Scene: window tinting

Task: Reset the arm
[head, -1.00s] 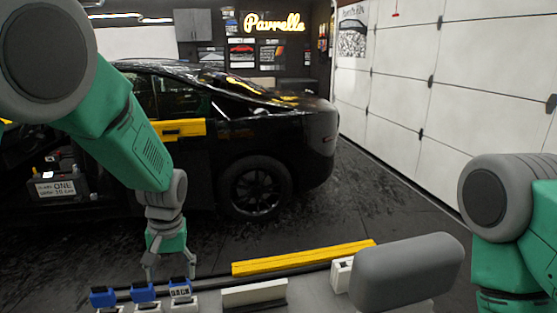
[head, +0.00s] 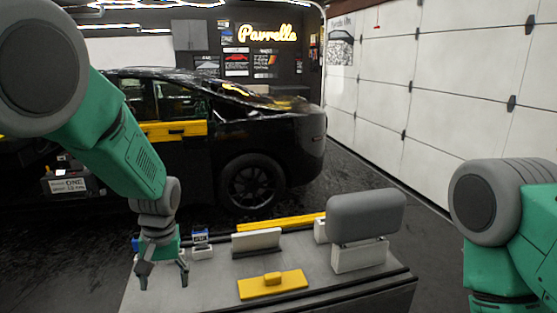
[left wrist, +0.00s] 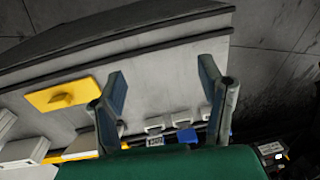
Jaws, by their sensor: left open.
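My left gripper (head: 163,274) hangs at the left end of a grey tabletop in the head view, fingers pointing down. Its two fingers are spread and nothing is between them; they also show apart in the left wrist view (left wrist: 168,88). My left arm comes in from the upper left. My right arm shows at the right edge of the head view, but its gripper is out of frame.
The grey tabletop (head: 205,296) bears a yellow tool with a handle (head: 290,286), a white holder (head: 256,243), a long yellow bar (head: 287,222), small blue-and-white holders (head: 200,244) and a grey rounded block (head: 366,217). A black car (head: 270,140) stands behind.

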